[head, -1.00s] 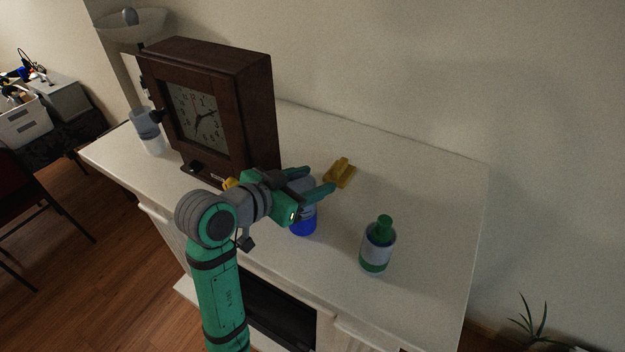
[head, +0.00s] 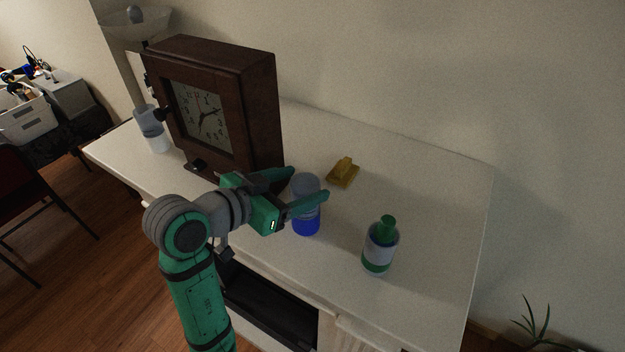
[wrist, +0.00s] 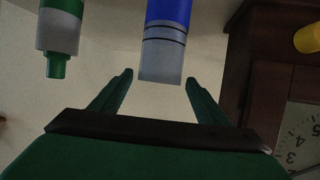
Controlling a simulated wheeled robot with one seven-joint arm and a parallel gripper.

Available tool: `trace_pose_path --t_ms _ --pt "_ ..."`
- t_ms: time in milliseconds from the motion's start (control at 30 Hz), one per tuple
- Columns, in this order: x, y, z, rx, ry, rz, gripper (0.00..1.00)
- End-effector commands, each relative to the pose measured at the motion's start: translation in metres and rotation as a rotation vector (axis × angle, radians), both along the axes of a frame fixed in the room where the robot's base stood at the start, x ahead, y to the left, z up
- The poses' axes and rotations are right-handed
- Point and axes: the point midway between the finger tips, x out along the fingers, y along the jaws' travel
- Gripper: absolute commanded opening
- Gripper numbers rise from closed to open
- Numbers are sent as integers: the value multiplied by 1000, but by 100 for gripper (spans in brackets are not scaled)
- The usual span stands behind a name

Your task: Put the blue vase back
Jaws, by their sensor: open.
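The blue vase (head: 306,222) stands upright on the white mantel top, blue at its base and grey above. My gripper (head: 303,187) is open, its fingers pointing right at the vase's upper part. In the wrist view, which is upside down, the vase (wrist: 164,40) shows ahead of and between the open fingertips of my gripper (wrist: 158,78). The fingers do not appear to touch it. The near finger hides a little of the vase in the head view.
A green and grey bottle (head: 379,248) stands to the right of the vase. A yellow object (head: 343,172) lies behind. A dark wooden clock (head: 225,110) stands to the left, close to my gripper. A white and grey container (head: 152,130) is at the far left. The mantel's right end (head: 445,210) is clear.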

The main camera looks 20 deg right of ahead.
Motion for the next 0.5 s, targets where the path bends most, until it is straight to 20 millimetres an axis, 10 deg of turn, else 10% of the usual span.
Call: trace_pose_path --t_ms 500 --pt "-26 56 25 1 -1 1 68"
